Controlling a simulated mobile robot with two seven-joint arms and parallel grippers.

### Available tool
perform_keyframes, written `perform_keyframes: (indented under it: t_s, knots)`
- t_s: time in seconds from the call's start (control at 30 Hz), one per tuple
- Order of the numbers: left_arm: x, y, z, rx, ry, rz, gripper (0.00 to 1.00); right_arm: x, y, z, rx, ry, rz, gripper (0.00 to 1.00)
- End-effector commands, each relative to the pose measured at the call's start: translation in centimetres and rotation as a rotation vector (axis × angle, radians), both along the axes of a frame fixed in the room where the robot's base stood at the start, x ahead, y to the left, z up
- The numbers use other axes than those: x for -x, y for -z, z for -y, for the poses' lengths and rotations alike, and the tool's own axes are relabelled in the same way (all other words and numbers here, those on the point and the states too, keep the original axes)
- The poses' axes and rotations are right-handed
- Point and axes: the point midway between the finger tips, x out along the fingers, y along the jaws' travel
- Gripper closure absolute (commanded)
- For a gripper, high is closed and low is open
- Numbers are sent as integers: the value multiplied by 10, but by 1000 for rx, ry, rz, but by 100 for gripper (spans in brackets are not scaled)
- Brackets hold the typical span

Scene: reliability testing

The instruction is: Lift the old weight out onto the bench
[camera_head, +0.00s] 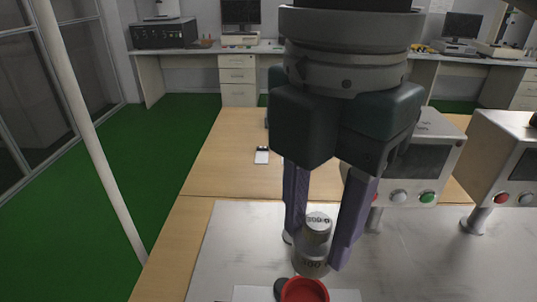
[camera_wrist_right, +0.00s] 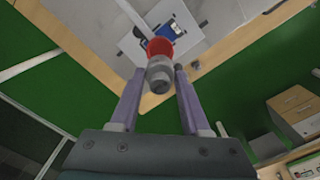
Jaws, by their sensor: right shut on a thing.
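My right gripper (camera_head: 316,248) points down over the metal bench plate (camera_head: 225,255), its two purple fingers shut on a grey metal weight (camera_head: 312,264). The weight has a narrower round top (camera_head: 318,227) with dark lettering and looks upright. In the right wrist view the weight (camera_wrist_right: 159,76) sits between the fingertips of my right gripper (camera_wrist_right: 158,70). A red round piece (camera_head: 305,291) is just in front of the weight; it also shows in the wrist view (camera_wrist_right: 160,46). I cannot tell whether the weight touches what lies below it. My left gripper is not in view.
Two grey instruments with screens and coloured buttons stand on the right, one partly behind my gripper (camera_head: 425,165) and one at the edge (camera_head: 500,160). A small dark-and-white item (camera_head: 262,155) lies on the wooden table. The plate's left part looks clear.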

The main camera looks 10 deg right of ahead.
Motion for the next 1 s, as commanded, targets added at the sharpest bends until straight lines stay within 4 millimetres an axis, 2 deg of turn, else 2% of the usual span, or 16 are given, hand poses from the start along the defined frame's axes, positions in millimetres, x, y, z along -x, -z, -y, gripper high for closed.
perform_keyframes:
  t_s: [0.7,1.0]
  knots:
    - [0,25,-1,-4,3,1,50,0,49,0,0,0,1,100]
    - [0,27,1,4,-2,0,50,0,56,0,-1,0,2,100]
